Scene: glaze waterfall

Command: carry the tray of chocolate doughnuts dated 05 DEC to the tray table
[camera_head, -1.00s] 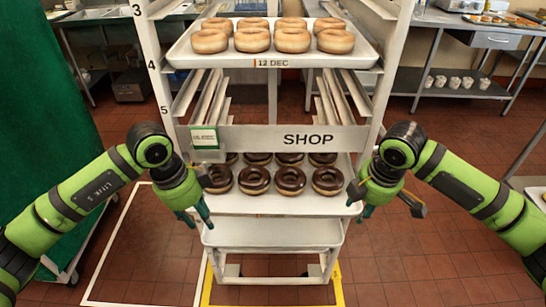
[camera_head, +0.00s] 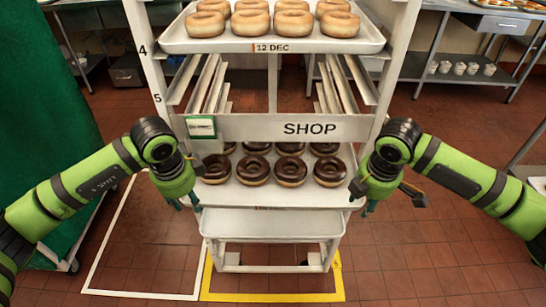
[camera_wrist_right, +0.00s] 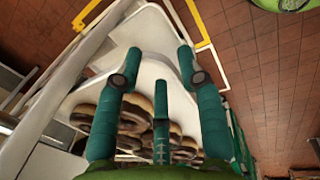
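A white tray of chocolate doughnuts (camera_head: 300,199) sits in the rack below the SHOP bar, with dark-glazed doughnuts in rows on it. A small label shows on its front edge, too faint to read. My left gripper (camera_head: 187,204) is at the tray's left front corner. My right gripper (camera_head: 366,207) is at the right front corner. Each has its fingers apart. In the right wrist view, the fingers of my right gripper (camera_wrist_right: 157,75) are spread over the tray corner (camera_wrist_right: 150,35), with doughnuts beyond. Contact with the tray cannot be made out.
A tray of plain doughnuts (camera_head: 275,45) labelled 12 DEC is higher in the rack (camera_head: 160,90). The SHOP bar (camera_head: 270,128) crosses above the chocolate doughnuts. A bare white tray or shelf (camera_head: 270,227) lies below. A green curtain-like cover (camera_head: 50,130) stands left. Red floor is open at right.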

